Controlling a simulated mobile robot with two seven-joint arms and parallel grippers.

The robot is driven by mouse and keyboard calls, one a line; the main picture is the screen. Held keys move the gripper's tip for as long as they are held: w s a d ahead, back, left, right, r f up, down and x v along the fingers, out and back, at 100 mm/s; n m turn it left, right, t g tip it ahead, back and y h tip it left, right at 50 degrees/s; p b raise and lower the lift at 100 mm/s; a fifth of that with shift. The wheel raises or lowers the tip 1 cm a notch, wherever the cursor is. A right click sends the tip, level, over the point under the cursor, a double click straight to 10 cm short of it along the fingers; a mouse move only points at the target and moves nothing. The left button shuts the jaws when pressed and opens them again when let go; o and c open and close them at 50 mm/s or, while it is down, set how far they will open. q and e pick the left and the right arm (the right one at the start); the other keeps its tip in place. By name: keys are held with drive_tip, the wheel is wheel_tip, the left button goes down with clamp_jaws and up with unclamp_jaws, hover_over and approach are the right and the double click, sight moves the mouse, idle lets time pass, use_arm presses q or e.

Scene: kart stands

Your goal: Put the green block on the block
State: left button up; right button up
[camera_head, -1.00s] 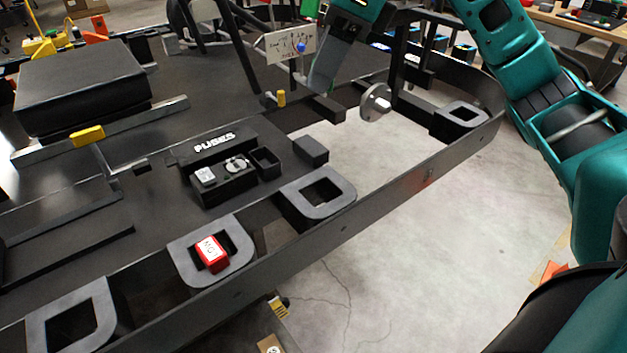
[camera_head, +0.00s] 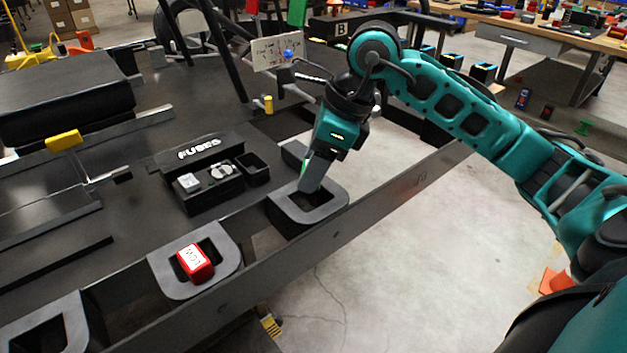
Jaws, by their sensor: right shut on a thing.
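My right gripper (camera_head: 312,178) points down at the far D-shaped grey ring holder (camera_head: 322,210) on the kart's edge, its fingertips at or just above the opening. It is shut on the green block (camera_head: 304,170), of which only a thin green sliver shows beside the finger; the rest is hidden. A red block (camera_head: 195,262) with a white label sits in the middle ring holder (camera_head: 165,278). My left gripper is not in view.
A fuse box (camera_head: 205,190) with a small open bin stands left of the gripper. Another ring holder (camera_head: 25,338) is empty at bottom left. A yellow peg (camera_head: 268,104) and a white sign (camera_head: 278,52) stand behind.

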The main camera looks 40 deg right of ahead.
wheel_tip(320, 180, down, 3)
drive_tip(key=shift+r, duration=0.1)
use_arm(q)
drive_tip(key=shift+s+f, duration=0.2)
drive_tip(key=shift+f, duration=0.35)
use_arm(e)
drive_tip(key=shift+b, duration=0.35)
drive_tip(key=o, duration=1)
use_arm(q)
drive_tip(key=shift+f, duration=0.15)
